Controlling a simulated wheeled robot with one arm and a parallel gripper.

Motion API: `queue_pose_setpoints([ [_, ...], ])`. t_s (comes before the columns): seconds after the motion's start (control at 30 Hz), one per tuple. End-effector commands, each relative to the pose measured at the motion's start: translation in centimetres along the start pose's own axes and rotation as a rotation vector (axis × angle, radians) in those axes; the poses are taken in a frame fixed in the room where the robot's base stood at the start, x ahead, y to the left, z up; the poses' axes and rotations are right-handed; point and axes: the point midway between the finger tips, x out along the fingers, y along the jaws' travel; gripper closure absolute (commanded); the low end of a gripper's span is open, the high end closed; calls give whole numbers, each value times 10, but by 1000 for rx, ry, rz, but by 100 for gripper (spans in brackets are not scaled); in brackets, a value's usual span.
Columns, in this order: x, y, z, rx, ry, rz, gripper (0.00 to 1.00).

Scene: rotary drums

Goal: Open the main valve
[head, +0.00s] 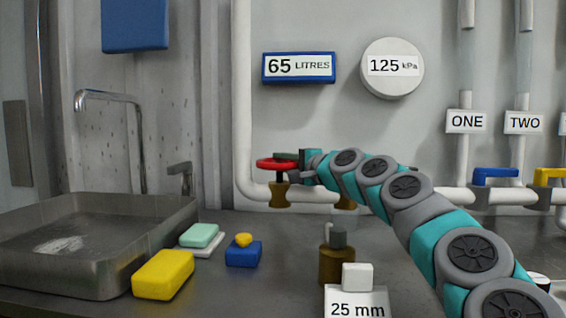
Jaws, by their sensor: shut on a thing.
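The main valve is not labelled in view. A red handwheel valve (275,164) with a brass body (279,195) sits on the white pipe, just right of the pipe's bend. My gripper (294,165) is at the right side of the red wheel, shut on its rim. My arm reaches in from the lower right and hides part of the pipe behind it. The fingertips are small and partly hidden. Farther right, a blue lever valve (495,173) and a yellow lever valve (550,176) sit on the same pipe, below the labels ONE (467,121) and TWO (524,122).
A metal sink (100,285) with a tap (108,97) is at left.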

Motion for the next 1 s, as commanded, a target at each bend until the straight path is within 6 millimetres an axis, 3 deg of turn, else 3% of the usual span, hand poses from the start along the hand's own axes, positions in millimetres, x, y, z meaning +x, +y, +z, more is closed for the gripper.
queue_pose_setpoints([
  [0.9, 3, 2, 1, 1, -87, 4, 100],
  [0.93, 3, 2, 1, 1, -87, 4, 74],
  [1.0, 3, 2, 1, 1, -87, 3, 66],
])
